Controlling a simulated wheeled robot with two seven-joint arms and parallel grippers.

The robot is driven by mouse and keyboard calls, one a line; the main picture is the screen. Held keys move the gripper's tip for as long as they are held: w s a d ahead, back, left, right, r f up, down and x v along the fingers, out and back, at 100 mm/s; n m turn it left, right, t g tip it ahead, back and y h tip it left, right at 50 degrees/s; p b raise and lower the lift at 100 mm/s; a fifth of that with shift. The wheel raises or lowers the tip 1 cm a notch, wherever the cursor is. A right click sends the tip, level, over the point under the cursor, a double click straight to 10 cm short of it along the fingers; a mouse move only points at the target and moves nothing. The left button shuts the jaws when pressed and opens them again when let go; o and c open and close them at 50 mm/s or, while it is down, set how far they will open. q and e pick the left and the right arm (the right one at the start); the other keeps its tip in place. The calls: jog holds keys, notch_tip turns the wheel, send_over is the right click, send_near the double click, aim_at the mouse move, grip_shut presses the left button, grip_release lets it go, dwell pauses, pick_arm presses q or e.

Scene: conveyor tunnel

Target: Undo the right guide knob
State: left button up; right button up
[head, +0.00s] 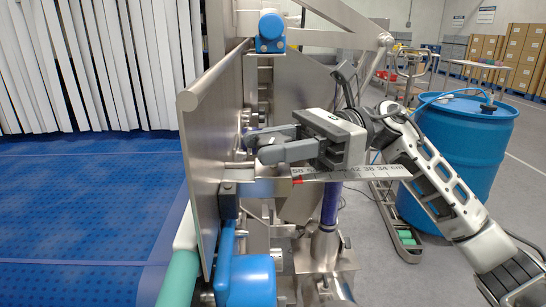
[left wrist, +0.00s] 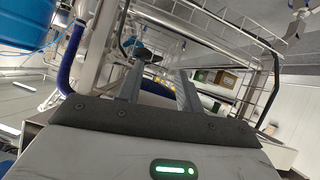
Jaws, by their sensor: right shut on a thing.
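My right gripper (head: 256,146) reaches in from the right in the head view, its two grey fingers pointing left at the steel guide plate. It is shut on a small part beside the plate, apparently the right guide knob, mostly hidden by the fingers; a little blue shows there. The tall steel guide plate (head: 213,150) stands along the blue belt. Below the fingers, a ruler scale (head: 350,173) with a red mark sits on the guide's bracket. My left gripper (left wrist: 160,68) shows only in the left wrist view, fingers apart and nothing seen between them.
A blue knob (head: 271,27) sits above the gripper and a large blue fitting (head: 248,280) below. The blue conveyor belt (head: 80,215) runs left, under a white strip curtain (head: 100,65). A blue drum (head: 463,150) stands behind my right arm.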

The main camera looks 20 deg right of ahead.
jog(key=shift+n+g, duration=0.6)
jog(key=shift+g, duration=0.3)
jog(key=o, duration=1)
jog(key=shift+d, duration=0.15)
jog(key=w+d+b, duration=0.2)
jog(key=w+d, duration=0.1)
jog(key=d, duration=1.2)
jog(key=shift+d, duration=0.2)
